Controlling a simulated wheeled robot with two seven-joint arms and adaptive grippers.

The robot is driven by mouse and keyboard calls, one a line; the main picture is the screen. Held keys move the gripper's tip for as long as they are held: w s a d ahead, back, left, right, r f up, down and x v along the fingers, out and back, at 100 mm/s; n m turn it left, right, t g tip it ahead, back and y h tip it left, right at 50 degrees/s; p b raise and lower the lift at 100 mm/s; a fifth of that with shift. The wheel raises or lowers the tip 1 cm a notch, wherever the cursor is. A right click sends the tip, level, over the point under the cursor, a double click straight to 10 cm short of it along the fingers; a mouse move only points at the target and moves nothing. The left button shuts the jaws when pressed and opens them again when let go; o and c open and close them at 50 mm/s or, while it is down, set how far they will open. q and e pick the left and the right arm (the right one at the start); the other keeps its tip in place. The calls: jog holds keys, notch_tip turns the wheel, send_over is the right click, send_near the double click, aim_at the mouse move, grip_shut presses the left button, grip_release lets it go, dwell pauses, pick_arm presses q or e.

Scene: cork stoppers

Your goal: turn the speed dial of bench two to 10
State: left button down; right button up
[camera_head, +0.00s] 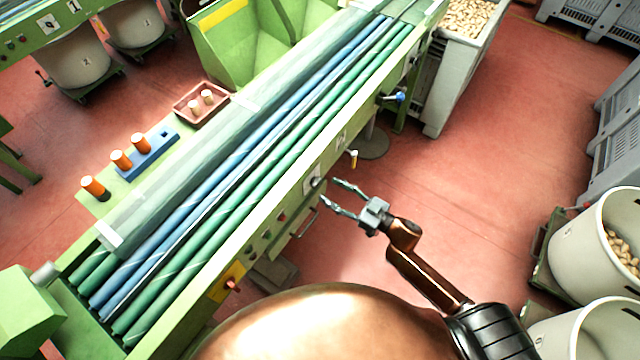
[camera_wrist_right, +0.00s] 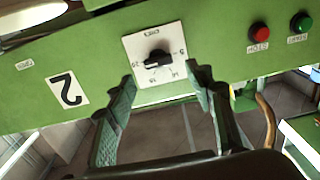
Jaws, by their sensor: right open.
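The speed dial (camera_wrist_right: 157,59) is a black knob on a white scale plate (camera_wrist_right: 139,46), fixed to the green bench front. The wrist view shows it upside down, with a sign bearing a 2 (camera_wrist_right: 67,90) to its left. The knob looks elongated roughly across the picture; I cannot tell which number it points at. My right gripper (camera_wrist_right: 160,80) is open and empty, its two fingers apart just in front of the plate, one on each side of the knob. In the head view the right gripper (camera_head: 330,191) is beside the bench front, near the dial (camera_head: 316,182). My left gripper is not in view.
A red stop button (camera_wrist_right: 260,33) and a green start button (camera_wrist_right: 302,22) sit on the same panel. A lever with a blue knob (camera_head: 399,97) sticks out farther along the bench (camera_head: 240,226). Bins of corks (camera_head: 603,235) stand at the right; the red floor between is clear.

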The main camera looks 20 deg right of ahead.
aim_at(318, 183)
jog(key=x, duration=0.4)
jog(key=shift+w+a+b, duration=0.3)
jog(key=shift+w, duration=0.05)
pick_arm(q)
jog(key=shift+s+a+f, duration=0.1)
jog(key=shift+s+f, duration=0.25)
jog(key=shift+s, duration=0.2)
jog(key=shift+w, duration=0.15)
pick_arm(e)
jog(key=shift+c, duration=0.7)
jog(key=c, duration=1)
